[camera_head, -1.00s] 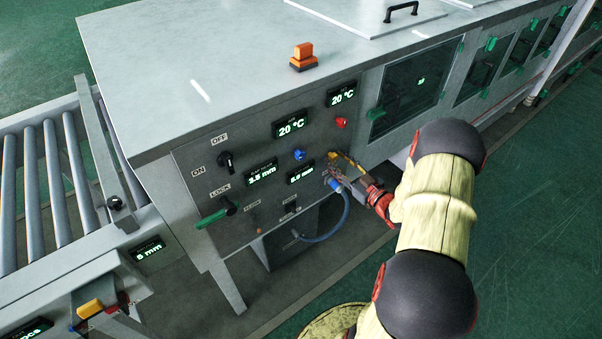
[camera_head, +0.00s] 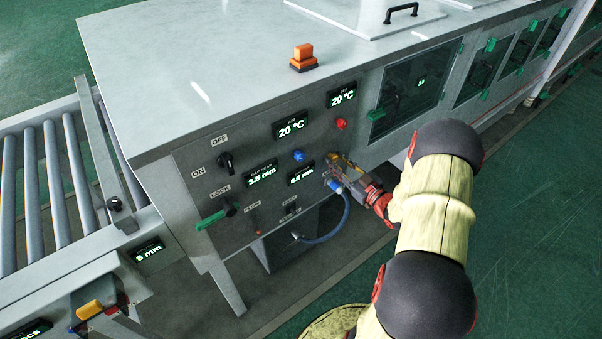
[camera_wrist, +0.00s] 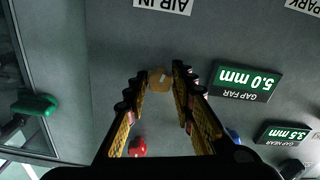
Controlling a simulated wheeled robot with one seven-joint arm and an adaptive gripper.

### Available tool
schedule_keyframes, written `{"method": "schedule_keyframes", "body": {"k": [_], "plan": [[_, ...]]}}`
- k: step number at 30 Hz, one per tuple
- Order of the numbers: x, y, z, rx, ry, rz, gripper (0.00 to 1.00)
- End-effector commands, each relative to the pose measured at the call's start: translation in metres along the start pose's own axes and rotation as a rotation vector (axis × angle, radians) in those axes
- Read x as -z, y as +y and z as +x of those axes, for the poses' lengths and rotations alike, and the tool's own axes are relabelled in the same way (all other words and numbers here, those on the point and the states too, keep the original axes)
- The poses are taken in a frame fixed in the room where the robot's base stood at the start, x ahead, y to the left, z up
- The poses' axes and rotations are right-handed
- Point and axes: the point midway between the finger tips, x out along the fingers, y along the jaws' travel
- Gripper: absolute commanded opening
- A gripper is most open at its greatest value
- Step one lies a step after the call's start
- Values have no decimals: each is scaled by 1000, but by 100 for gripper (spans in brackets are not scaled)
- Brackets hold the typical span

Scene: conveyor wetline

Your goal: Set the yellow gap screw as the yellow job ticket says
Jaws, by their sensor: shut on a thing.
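The yellow gap screw (camera_wrist: 160,81) sits on the grey panel and shows between my fingertips in the wrist view. My gripper (camera_wrist: 158,84) is shut on it, with one finger on each side. In the head view my gripper (camera_head: 340,170) is at the right lower part of the control panel, and its fingers mostly hide the screw. The GAP FAR display (camera_wrist: 246,81) reads 5.0 mm. The GAP NEAR display (camera_wrist: 284,134) reads 3.5 mm. I cannot make out a yellow job ticket in these views.
A red knob (camera_head: 341,123) and a blue knob (camera_head: 299,155) are on the panel near my gripper. A green LOCK lever (camera_head: 213,217) and a black ON/OFF switch (camera_head: 226,162) are further left. A blue hose (camera_head: 341,222) hangs below my gripper.

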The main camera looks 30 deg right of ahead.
Motion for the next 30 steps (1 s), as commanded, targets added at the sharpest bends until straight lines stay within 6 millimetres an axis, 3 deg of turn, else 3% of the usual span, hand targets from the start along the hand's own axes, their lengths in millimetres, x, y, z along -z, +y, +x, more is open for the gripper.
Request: {"method": "schedule_keyframes", "body": {"k": [30], "plan": [[0, 0, 0, 0, 0, 296, 7]]}}
